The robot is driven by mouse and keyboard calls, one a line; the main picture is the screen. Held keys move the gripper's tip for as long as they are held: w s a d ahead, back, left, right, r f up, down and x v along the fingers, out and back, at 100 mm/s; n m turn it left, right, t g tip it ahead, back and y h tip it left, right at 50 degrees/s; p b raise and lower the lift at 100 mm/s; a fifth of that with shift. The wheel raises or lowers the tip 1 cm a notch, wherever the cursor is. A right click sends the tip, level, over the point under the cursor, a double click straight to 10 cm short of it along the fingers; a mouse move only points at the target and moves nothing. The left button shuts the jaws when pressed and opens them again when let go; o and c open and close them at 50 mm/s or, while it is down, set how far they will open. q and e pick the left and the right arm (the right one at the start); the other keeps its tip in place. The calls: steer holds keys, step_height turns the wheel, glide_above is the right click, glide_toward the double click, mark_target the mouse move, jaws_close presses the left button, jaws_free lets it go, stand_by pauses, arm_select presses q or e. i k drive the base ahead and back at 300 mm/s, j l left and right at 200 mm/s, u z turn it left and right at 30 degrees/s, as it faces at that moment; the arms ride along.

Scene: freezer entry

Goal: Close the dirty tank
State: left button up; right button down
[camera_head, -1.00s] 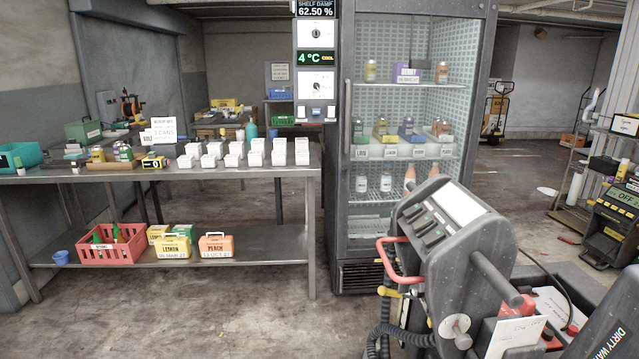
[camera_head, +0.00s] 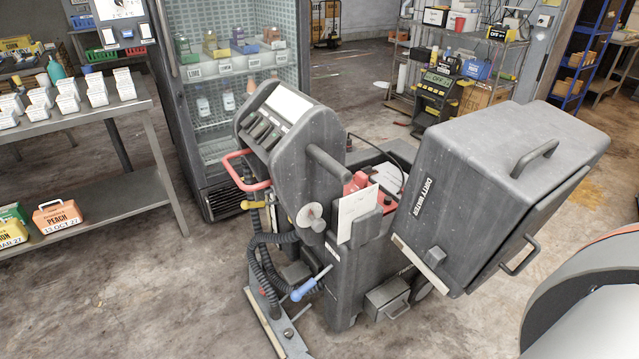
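The dirty tank (camera_head: 490,190) is a large dark grey box marked "DIRTY WATER". It is tilted open, swung out to the right of the floor machine (camera_head: 345,265). A grey handle (camera_head: 535,158) is on its upper face and another handle (camera_head: 522,258) on its lower right side. The opened machine body shows a red part (camera_head: 356,183) and a white card (camera_head: 355,212) between its control head (camera_head: 275,125) and the tank. Neither of my grippers shows. A rounded white and dark shape at the lower right edge may be part of my own body.
A glass-door fridge (camera_head: 225,85) stands behind the machine. A steel table (camera_head: 90,130) with small white boxes is at left. Shelving (camera_head: 470,50) and a yellow-black unit (camera_head: 436,95) stand at the back right. The floor in front of the machine is clear, apart from its hoses and squeegee bar (camera_head: 270,325).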

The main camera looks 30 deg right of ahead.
mark_target(474, 177)
steer(key=k+l, duration=0.1)
steer(key=l, duration=0.25)
steer(key=k+l, duration=0.15)
steer(key=l, duration=0.25)
steer(key=k+l, duration=0.1)
steer(key=l, duration=0.25)
steer(key=k+l, duration=0.15)
steer(key=l, duration=0.25)
steer(key=k+l+u, duration=0.1)
steer(key=l, duration=0.3)
steer(key=k+l, duration=0.15)
steer(key=l, duration=0.2)
steer(key=k+l, duration=0.15)
steer(key=l, duration=0.2)
steer(key=k+l, duration=0.1)
steer(key=l, duration=0.25)
